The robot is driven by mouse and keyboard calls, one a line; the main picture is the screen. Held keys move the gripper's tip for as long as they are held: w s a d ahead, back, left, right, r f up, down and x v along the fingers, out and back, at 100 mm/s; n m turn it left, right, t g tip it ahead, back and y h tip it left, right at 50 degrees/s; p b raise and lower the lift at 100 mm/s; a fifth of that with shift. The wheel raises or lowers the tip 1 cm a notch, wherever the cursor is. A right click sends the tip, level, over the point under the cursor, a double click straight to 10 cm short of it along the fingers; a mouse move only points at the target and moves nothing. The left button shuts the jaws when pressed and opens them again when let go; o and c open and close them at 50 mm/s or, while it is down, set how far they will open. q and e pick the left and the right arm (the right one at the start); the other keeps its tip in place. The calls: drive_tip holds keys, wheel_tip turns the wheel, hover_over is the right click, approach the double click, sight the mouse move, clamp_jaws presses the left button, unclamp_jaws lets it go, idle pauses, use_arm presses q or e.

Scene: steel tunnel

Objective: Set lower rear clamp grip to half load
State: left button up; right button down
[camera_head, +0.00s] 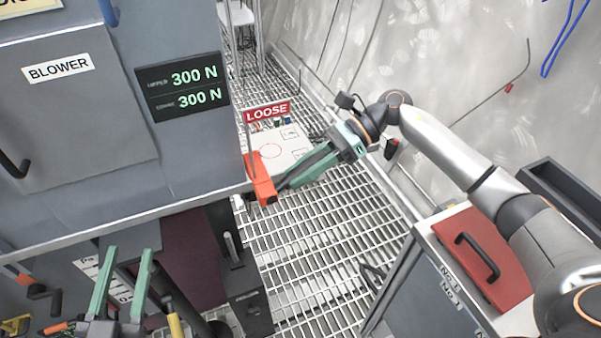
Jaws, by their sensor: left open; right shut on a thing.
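A dark display (183,87) on the grey cabinet reads UPPER 300 N and what looks like LOWER 300 N. My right gripper (283,186) reaches in from the right to an orange-red handle-like piece (260,180) at the cabinet's right edge. Its green fingers are shut, apparently on the dark end of that piece; the contact is small and partly hidden. My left gripper (128,252) is at the bottom left, below the cabinet's lower edge, with its two green fingers apart and nothing between them. I cannot make out which part is the lower rear clamp grip.
A cabinet door labelled BLOWER (58,68) fills the upper left. A white tray or board with a red LOOSE sign (267,112) lies behind the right gripper. A dark pedestal (245,293) stands below. A red lid with a black handle (480,258) is at right. Grated floor (310,250) lies between.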

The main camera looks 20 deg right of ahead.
use_arm(q)
drive_tip(key=shift+r, duration=0.4)
use_arm(e)
drive_tip(key=c, duration=0.6)
unclamp_jaws()
use_arm(q)
wheel_tip(320, 180, down, 3)
drive_tip(key=shift+w+f+n+g+y, duration=0.1)
drive_tip(key=shift+f+n+g+y, duration=0.05)
drive_tip(key=shift+n+g+y, duration=0.3)
use_arm(e)
drive_tip(key=v, duration=1.2)
drive_tip(key=shift+d+r, duration=0.1)
drive_tip(key=shift+d, duration=0.2)
use_arm(q)
drive_tip(key=shift+p, duration=0.3)
